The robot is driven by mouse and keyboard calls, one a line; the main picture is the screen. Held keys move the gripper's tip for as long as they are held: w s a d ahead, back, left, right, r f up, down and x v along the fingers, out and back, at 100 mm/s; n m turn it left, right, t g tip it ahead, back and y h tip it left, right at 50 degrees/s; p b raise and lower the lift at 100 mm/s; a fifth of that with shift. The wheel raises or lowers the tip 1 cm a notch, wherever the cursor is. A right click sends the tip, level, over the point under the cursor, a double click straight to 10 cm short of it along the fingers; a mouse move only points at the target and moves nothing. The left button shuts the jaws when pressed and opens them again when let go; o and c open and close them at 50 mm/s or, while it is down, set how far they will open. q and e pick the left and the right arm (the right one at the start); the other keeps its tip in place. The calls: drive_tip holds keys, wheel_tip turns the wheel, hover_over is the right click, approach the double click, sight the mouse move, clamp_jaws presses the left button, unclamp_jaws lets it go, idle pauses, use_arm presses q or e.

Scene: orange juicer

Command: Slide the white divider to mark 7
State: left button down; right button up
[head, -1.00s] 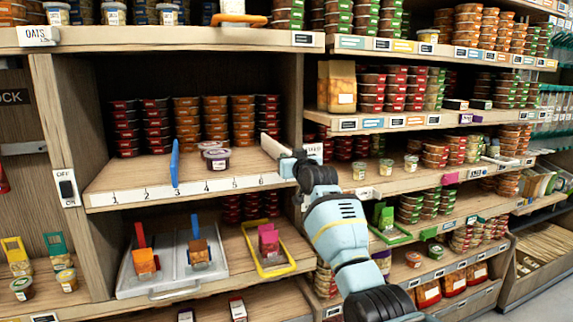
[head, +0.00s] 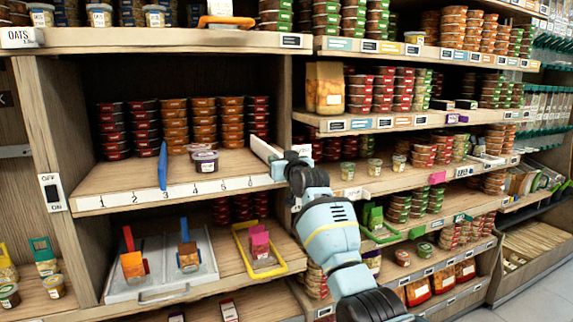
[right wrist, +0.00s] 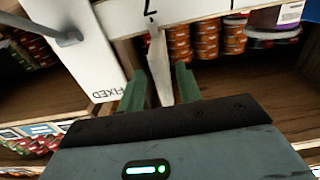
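The white divider (head: 266,149) stands upright at the right end of the numbered shelf (head: 115,183), just right of the printed 6. My right gripper (head: 285,166) is at its front edge and partly hides it. In the right wrist view the divider's pale edge (right wrist: 160,72) lies between the two green fingers (right wrist: 161,85). A thin gap shows on its left side; I cannot tell whether the fingers press on it. A printed numeral, likely 7, shows just beyond it, partly cut off. My left gripper is out of view.
A blue divider (head: 163,165) stands near mark 3. A dark tub (head: 206,161) sits near marks 4 and 5. A white panel marked FIXED (right wrist: 75,45) is close beside the gripper. Below are a tray (head: 165,288) and a yellow frame (head: 291,267).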

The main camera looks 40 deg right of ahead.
drive_tip(key=v, duration=0.7)
drive_tip(key=shift+p, duration=0.4)
drive_tip(key=s+a+f+n+g+y, duration=0.1)
drive_tip(key=s+a+f, duration=0.35)
drive_tip(key=f, duration=0.75)
drive_tip(key=s+a+f+n+g+y, duration=0.15)
drive_tip(key=s+a+f, duration=0.3)
drive_tip(key=f, duration=0.75)
drive_tip(key=s+a+f+n+g+y, duration=0.1)
drive_tip(key=s+a+f, duration=0.4)
drive_tip(key=f, duration=0.7)
drive_tip(key=s+a+f+g+y, duration=0.1)
drive_tip(key=s+a+f, duration=0.3)
drive_tip(key=s, duration=0.8)
drive_tip(key=s+a+f+n+g+y, duration=0.1)
drive_tip(key=s+a+f, duration=0.3)
drive_tip(key=s, duration=0.8)
drive_tip(key=s+a+f+g+y, duration=0.1)
drive_tip(key=s+a+f+g, duration=0.2)
drive_tip(key=s+f, duration=0.5)
drive_tip(key=s+a, duration=0.1)
drive_tip(key=s, duration=0.3)
drive_tip(key=shift+a, duration=0.3)
drive_tip(key=shift+s+d, duration=0.15)
